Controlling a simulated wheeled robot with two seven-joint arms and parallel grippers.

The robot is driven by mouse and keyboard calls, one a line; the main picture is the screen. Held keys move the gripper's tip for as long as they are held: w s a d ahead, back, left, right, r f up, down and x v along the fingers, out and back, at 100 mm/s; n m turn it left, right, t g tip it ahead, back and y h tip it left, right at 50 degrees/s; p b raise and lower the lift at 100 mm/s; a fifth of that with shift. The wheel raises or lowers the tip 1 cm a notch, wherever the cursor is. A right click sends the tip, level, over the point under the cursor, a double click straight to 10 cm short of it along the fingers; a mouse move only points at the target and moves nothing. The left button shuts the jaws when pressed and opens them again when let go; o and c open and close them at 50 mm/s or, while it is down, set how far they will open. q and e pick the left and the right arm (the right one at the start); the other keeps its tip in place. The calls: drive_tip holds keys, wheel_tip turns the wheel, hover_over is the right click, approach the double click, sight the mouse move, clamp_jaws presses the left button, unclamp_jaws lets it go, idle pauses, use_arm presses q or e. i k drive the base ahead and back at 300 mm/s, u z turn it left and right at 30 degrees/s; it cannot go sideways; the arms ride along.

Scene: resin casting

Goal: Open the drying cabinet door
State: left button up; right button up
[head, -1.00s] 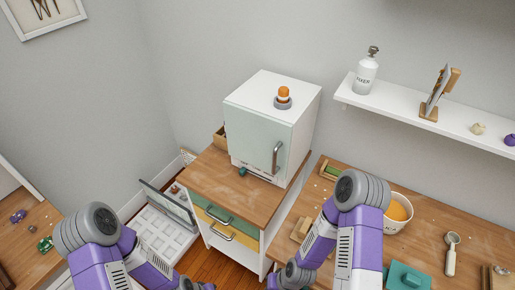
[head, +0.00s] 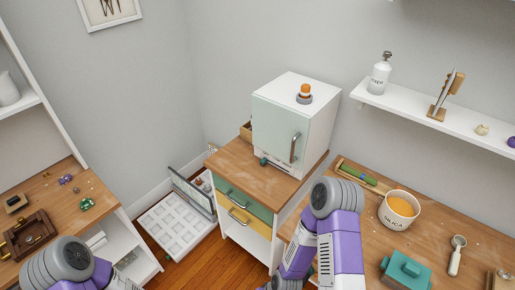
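The drying cabinet (head: 307,111) is a white box with a pale green door (head: 279,130), standing on a wooden-topped drawer unit. The door looks shut. Its metal handle (head: 295,148) is upright near the door's right edge. My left arm shows at the lower left and my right arm at the lower middle, in front of the drawer unit and the right bench. Both grippers are outside the picture or hidden behind my arm links, and neither is seen touching the handle.
The drawer unit (head: 238,172) has green and yellow drawers. A white tray case (head: 174,224) lies open on the floor at left. A silica bowl (head: 397,211) and teal box (head: 405,270) sit on the right bench.

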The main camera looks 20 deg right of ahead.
sight(282, 131)
drive_tip(key=u, duration=1.2)
drive_tip(key=i, duration=0.95)
drive_tip(key=z, duration=0.4)
